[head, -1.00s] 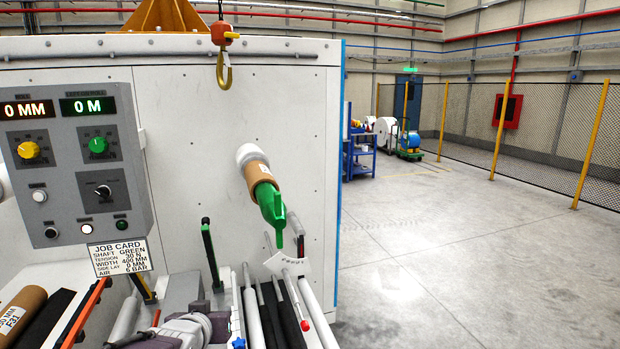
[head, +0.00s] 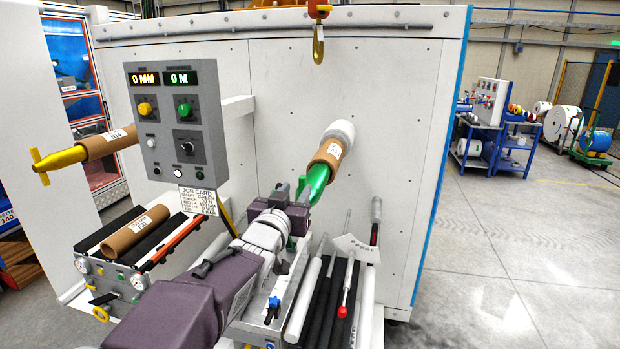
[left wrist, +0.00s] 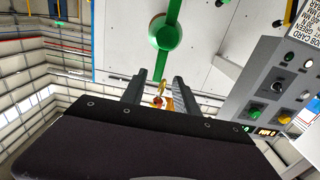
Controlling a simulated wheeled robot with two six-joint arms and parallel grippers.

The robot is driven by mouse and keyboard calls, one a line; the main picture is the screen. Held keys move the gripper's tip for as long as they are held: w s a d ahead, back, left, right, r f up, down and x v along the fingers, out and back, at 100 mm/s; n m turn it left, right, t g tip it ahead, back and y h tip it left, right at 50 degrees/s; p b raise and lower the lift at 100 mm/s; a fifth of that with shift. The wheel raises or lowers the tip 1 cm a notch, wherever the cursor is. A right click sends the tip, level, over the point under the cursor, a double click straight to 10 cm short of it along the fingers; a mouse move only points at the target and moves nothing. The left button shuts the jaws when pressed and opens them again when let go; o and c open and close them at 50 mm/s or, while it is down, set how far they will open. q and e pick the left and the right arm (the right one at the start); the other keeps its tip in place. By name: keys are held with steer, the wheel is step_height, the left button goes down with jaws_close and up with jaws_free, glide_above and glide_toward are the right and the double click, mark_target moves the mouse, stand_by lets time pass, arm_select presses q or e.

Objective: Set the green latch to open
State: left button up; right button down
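A green fitting (head: 315,182) sticks out of a brown core on the white machine wall in the head view. I take it for the green latch. In the left wrist view it is a round green hub (left wrist: 163,32) with a green bar across it. My left gripper (head: 303,190) is right in front of it in the head view and hides its near end. In the left wrist view my left gripper's two fingers (left wrist: 160,90) are apart with nothing held between them. The hub lies just beyond the fingertips; contact cannot be told. My right gripper is not in view.
A grey control panel (head: 178,125) with a job card (head: 198,200) stands left of my left arm. An orange hoist block with a hook (head: 318,42) hangs above. Rollers and a red-tipped rod (head: 344,300) lie below right. The floor (head: 500,270) at right is clear.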

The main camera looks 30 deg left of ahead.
mark_target(305, 178)
arm_select(q)
steer(key=x, duration=0.2)
steer(key=p+x, duration=0.1)
steer(key=x, duration=0.2)
steer(key=p+x, duration=0.1)
steer(key=x, duration=0.2)
steer(key=shift+w+d, duration=0.1)
steer(key=shift+d, duration=0.3)
steer(key=shift+w+a, duration=0.15)
steer(key=shift+a, duration=0.15)
jaws_close()
steer(key=shift+f, duration=0.1)
stand_by(0.4)
